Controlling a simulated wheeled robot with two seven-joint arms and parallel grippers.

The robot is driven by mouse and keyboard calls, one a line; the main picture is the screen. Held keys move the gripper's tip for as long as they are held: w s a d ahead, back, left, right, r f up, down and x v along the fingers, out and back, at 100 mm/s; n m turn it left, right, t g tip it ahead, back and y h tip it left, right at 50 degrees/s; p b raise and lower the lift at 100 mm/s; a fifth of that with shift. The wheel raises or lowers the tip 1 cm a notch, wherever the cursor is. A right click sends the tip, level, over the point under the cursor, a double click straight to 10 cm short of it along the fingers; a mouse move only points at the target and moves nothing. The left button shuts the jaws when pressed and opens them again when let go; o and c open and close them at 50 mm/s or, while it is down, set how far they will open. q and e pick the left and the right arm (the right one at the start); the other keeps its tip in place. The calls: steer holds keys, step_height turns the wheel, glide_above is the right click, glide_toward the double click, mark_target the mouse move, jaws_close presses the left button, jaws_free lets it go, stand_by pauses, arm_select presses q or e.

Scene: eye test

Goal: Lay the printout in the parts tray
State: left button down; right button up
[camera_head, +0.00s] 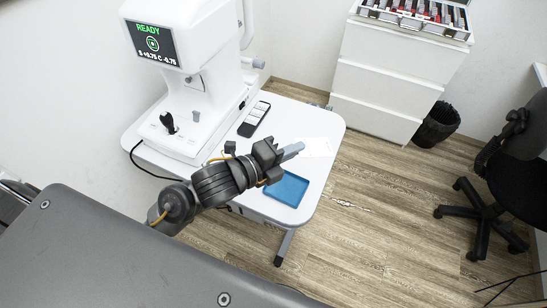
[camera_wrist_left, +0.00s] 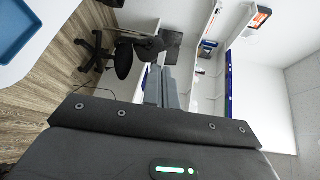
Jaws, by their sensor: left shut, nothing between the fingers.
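The printout (camera_head: 319,147) is a small white sheet lying on the white table near its right edge, hard to tell from the tabletop. The parts tray (camera_head: 289,189) is a shallow blue tray on the table, nearer to me than the printout, and it looks empty. A corner of the tray also shows in the left wrist view (camera_wrist_left: 22,22). My left gripper (camera_head: 300,147) is shut and empty, with its fingertips at the left side of the printout in the head view; I cannot tell its height. Its closed fingers also show in the wrist view (camera_wrist_left: 161,88). My right gripper is not in view.
A white eye-test machine (camera_head: 190,75) with a lit screen stands on the table's left part. A dark remote (camera_head: 254,119) lies between it and the printout. A white drawer cabinet (camera_head: 395,70), a bin (camera_head: 437,125) and a black chair (camera_head: 515,165) stand beyond the table.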

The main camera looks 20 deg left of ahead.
arm_select(q)
step_height(320, 180, down, 6)
steer(key=w+d+m+g+h, duration=0.2)
steer(key=d+m+g, duration=0.1)
steer(key=m+g, duration=0.35)
steer(key=w+a+f+m+g+y, duration=0.1)
steer(key=w+a+f+m+g, duration=0.1)
steer(key=a+f, duration=0.4)
steer(key=a+m, duration=0.1)
steer(key=a, duration=0.2)
steer(key=shift+b, duration=0.35)
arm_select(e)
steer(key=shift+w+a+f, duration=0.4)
arm_select(q)
steer(key=shift+g, duration=0.25)
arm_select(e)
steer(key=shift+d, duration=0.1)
